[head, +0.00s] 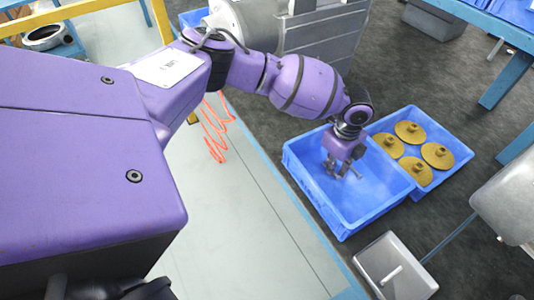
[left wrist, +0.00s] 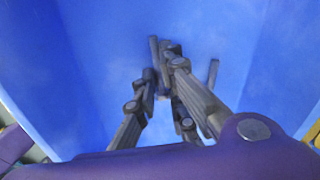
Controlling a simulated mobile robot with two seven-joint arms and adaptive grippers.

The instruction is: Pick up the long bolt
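My left gripper (head: 342,172) reaches down into the empty-looking part of a blue crate (head: 376,221), its fingers low over the crate floor. In the left wrist view the two grey fingers (left wrist: 163,72) converge, with a narrow gap between their tips. Dark grey slender pieces show at and beyond the tips, and a thin grey bar (left wrist: 213,72) shows just right of them. These may be bolts, but they blend with the fingers. I cannot tell which is the long bolt, or whether it is gripped. My right gripper is not in view.
A second blue crate (head: 462,153) with several brass-coloured flanged discs (head: 410,131) adjoins on the right. A grey metal tray (head: 394,266) with a white rod stands in front. A grey ribbed machine (head: 325,42) stands behind. The pale bench top (head: 240,222) is mostly clear.

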